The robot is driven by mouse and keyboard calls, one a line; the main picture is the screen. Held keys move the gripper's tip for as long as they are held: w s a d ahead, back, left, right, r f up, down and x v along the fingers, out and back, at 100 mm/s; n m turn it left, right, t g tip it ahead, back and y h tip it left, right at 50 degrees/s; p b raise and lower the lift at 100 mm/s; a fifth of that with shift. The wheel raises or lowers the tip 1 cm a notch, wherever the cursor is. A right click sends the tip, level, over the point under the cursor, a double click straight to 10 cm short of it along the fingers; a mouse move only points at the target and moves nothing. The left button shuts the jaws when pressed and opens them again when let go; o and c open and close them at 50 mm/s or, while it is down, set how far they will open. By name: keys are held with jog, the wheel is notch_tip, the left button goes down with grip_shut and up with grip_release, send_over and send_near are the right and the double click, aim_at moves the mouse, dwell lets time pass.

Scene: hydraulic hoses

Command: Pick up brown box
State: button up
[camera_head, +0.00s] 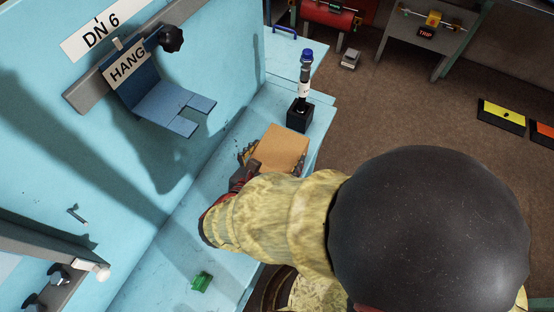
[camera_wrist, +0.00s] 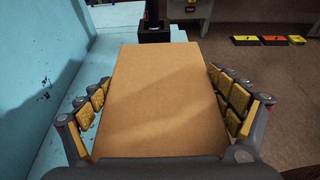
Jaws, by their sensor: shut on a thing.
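The brown box (camera_head: 281,148) is a plain cardboard-coloured block above the light blue ledge in the head view. It fills the middle of the wrist view (camera_wrist: 165,95). My gripper (camera_wrist: 165,112) has its yellow-padded fingers on the left and right sides of the box and is shut on it. In the head view my gripper (camera_head: 270,158) is mostly hidden behind the box and my arm. I cannot tell whether the box touches the ledge.
A black block with a blue-topped bottle-like tool (camera_head: 303,88) stands on the ledge just beyond the box. A blue forked hanger (camera_head: 170,104) juts from the wall at left. A small green piece (camera_head: 201,282) lies on the ledge (camera_head: 178,262). Brown floor lies right.

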jog(key=c, duration=0.9)
jog(key=shift+o, duration=0.2)
jog(key=shift+r, duration=0.1)
